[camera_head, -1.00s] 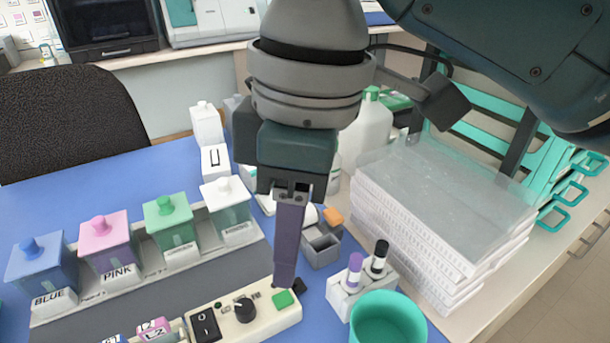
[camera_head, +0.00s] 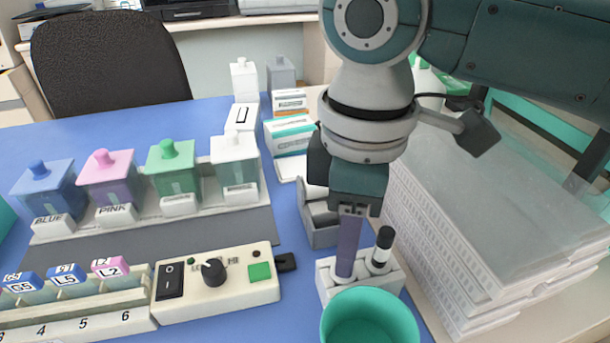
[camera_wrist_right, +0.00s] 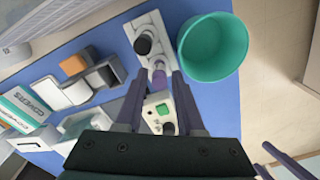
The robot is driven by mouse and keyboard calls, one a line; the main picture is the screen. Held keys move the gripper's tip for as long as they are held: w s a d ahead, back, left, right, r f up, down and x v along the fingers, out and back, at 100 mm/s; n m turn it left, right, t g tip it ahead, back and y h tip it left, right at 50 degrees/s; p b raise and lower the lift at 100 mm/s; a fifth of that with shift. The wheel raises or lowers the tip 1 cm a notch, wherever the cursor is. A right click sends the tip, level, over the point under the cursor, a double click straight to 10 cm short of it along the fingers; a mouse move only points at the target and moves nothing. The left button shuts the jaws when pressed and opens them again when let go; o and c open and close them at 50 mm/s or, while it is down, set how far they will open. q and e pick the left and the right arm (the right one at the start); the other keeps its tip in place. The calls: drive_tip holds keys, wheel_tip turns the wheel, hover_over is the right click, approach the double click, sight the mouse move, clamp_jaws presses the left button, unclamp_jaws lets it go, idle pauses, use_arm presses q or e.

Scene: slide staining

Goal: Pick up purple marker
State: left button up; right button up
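The purple marker stands in a white two-hole holder (camera_head: 386,291) beside a black-capped marker (camera_head: 382,248). In the head view my right gripper (camera_head: 347,272) points down in front of the purple marker and mostly hides it. In the right wrist view the purple marker's top (camera_wrist_right: 158,79) shows between the two parted fingertips of the right gripper (camera_wrist_right: 158,84), so it is open around the marker. I cannot tell whether either finger touches it. Two parted purple fingers, apparently my left gripper (camera_wrist_right: 270,158), show at the lower right of the right wrist view.
A teal cup (camera_head: 370,318) stands close in front of the holder. A tall stack of white plates (camera_head: 470,220) is to the right. A grey box (camera_head: 322,228) sits behind, and a control box (camera_head: 217,283) with a green button is to the left.

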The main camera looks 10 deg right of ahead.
drive_tip(key=shift+f, duration=0.85)
drive_tip(key=shift+c, duration=0.4)
clamp_jaws()
